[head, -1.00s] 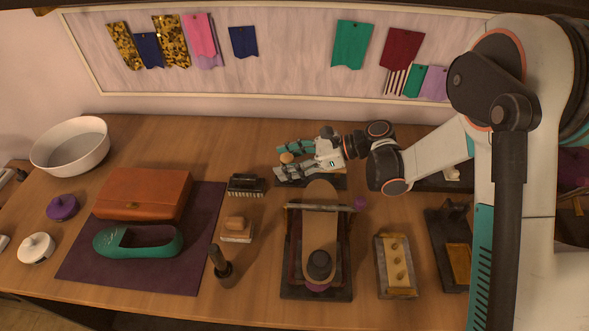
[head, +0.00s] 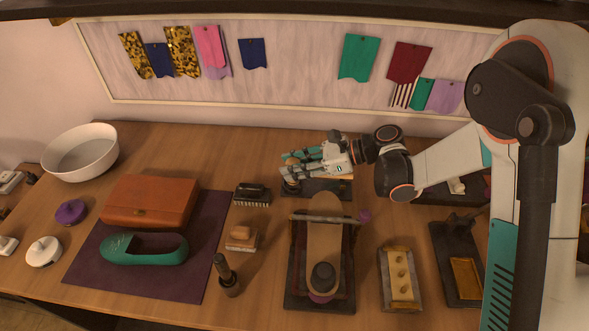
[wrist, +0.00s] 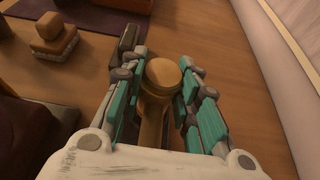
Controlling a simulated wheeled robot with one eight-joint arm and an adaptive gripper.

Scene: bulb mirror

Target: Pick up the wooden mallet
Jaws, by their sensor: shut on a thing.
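The wooden mallet (wrist: 163,77) is between the teal and grey fingers of my gripper (wrist: 160,88) in the wrist view. Its round light-brown head shows near the fingertips, and its handle (wrist: 152,125) runs back toward the palm. In the head view my gripper (head: 308,163) is shut on the mallet, over a dark tray (head: 318,188) at the back middle of the bench. Only a little of the mallet head (head: 291,162) shows there; the fingers hide the rest. I cannot tell exactly how high it is above the tray.
A dark brush (head: 252,194) and a tan block (head: 241,238) are left of the tray. In front stands a press-like fixture (head: 294,285) with a sole-shaped board. An orange-brown case (head: 150,200) and green shoe (head: 145,249) sit on a purple mat (head: 190,285). Bare wood lies behind the case.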

